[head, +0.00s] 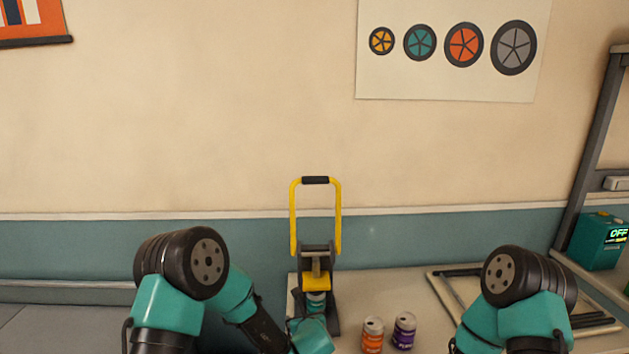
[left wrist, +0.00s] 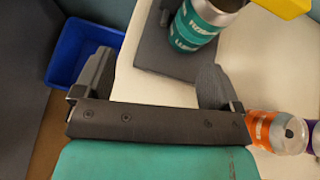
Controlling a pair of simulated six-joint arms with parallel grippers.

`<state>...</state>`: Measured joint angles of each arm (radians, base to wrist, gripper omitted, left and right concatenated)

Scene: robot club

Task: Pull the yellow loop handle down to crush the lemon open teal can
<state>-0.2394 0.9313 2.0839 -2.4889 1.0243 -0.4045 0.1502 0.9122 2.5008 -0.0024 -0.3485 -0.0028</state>
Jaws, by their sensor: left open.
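The can crusher stands on the table in the head view, with its yellow loop handle (head: 294,218) upright and a black grip across the top. The teal can (head: 316,299) stands under the yellow press block (head: 316,282). The can also shows at the top of the left wrist view (left wrist: 196,27), upright on the dark base (left wrist: 160,58). My left gripper (left wrist: 153,78) is open and empty, its fingers apart beside the crusher base and short of the can. Its fingers are hidden in the head view. My right arm is at the right; its gripper is out of view.
An orange can (head: 372,336) and a purple can (head: 404,331) stand right of the crusher. A blue bin (left wrist: 62,58) is beyond the table edge. A dark frame (head: 447,290) lies on the table at right, near a teal box (head: 597,243) reading OFF.

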